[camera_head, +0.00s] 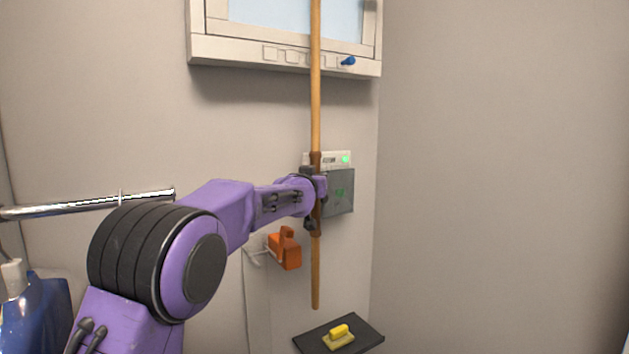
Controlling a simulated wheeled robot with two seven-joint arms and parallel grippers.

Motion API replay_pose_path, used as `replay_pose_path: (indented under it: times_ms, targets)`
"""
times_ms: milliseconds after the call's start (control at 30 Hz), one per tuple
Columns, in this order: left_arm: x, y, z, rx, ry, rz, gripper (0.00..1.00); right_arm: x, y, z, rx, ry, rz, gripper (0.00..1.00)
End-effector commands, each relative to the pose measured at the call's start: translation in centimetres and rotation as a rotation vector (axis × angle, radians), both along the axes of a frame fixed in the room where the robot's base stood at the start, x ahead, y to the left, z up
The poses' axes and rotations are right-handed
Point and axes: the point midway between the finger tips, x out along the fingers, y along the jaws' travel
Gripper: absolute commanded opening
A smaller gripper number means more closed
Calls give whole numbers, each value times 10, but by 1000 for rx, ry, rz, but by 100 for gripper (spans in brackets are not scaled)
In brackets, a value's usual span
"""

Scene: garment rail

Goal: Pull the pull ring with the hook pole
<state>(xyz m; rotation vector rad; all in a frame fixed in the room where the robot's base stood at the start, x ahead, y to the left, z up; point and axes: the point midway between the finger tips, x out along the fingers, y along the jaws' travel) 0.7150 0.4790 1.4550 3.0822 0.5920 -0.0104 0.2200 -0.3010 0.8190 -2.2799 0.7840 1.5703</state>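A long wooden pole (316,95) stands nearly upright in front of the wall. Its upper end runs out of the top of the picture, so any hook on it is hidden. Its lower end hangs free above a dark mat. My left gripper (315,190) is shut around the pole at a dark grip section, below the window. The pull ring is not visible in this view. My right gripper is not in view.
A window frame (230,50) with a blue knob (348,61) is above. A grey box (341,192) and an orange object (285,250) are behind the pole. A chrome rail (80,206) is at left. A dark mat (367,333) holds a yellow object (339,331).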

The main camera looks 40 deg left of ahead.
Motion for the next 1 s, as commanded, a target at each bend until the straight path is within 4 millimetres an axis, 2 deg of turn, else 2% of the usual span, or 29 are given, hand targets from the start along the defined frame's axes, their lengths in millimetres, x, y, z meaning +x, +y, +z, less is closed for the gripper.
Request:
replay_pose_path:
  times_ms: [33,1000]
  targets:
    - [-1,-1,5,2,-10,0,0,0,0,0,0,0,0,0]
    - [-3,-8,14,8,-18,-1,0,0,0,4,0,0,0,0]
